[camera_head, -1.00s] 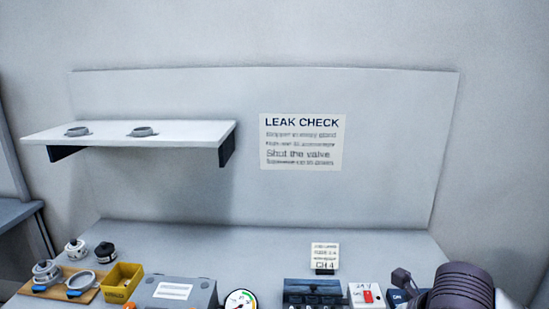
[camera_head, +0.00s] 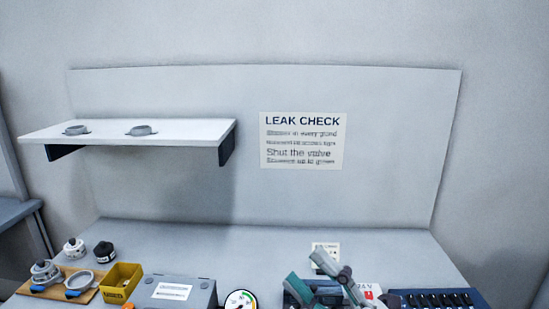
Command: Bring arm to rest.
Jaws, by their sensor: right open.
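My right gripper (camera_head: 322,276) is at the bottom of the head view, right of centre. Its teal and dark grey fingers are apart, and I see nothing held between them. It is in front of a dark blue device, a small white card (camera_head: 326,247) and a white switch box (camera_head: 371,291), hiding parts of each. My left gripper is not in view.
A grey box (camera_head: 178,292), a round gauge (camera_head: 240,301), a yellow bin (camera_head: 121,283) and a wooden board (camera_head: 85,296) with metal fittings line the bench front. A blue switch panel (camera_head: 440,298) is at right. A white shelf (camera_head: 190,131) juts out at left. The bench's back is clear.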

